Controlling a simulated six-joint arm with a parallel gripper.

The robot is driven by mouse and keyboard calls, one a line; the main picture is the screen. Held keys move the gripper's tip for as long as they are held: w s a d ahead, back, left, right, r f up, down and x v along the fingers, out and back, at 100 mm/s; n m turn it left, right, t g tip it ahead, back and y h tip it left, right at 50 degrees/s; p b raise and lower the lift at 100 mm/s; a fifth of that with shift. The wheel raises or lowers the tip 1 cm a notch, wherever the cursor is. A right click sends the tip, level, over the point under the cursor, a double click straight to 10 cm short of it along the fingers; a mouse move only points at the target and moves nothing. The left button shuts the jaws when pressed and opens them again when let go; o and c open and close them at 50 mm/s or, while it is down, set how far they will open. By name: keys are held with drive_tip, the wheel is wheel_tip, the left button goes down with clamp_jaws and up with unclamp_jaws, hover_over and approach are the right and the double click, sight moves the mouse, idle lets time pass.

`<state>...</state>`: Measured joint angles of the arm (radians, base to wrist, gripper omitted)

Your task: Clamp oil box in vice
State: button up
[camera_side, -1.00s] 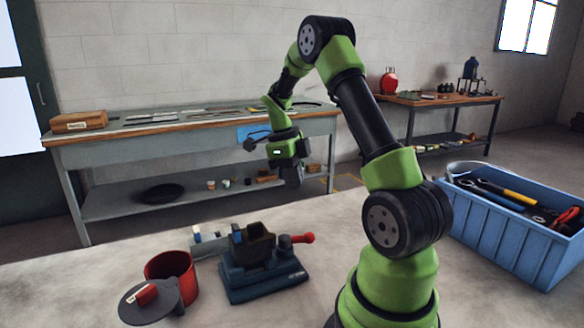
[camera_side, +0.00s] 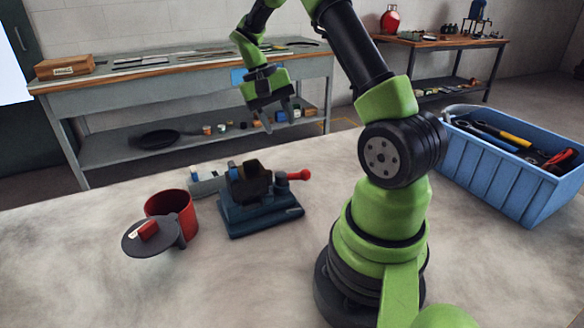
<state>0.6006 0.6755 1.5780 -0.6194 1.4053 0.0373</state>
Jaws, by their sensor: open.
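A blue vice (camera_side: 258,217) with a red-knobbed handle (camera_side: 299,175) stands on the pale worktop, left of my arm. A dark brown box (camera_side: 250,183), which looks like the oil box, sits upright at the vice's jaws. Whether the jaws grip it cannot be told from here. My gripper (camera_side: 277,117) hangs in the air above and behind the vice in the picture, clear of the box. Its fingers point down, stand apart and hold nothing.
A blue crate of tools (camera_side: 500,178) is at the right. Workbenches line the wall. The front left worktop is clear.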

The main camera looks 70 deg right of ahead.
sight(293, 176)
drive_tip(key=s+f+n, duration=0.1)
drive_tip(key=f+n, duration=0.2)
drive_tip(key=n, duration=0.2)
drive_tip(key=s+a+f+n, duration=0.1)
drive_tip(key=f+n, duration=0.3)
drive_tip(key=n, duration=0.2)
drive_tip(key=s+a+f+n+g, duration=0.1)
drive_tip(key=s+f+n, duration=0.1)
drive_tip(key=n, duration=0.3)
drive_tip(key=shift+f+n, duration=0.4)
drive_tip(key=shift+f, duration=0.25)
drive_tip(key=c, duration=0.8)
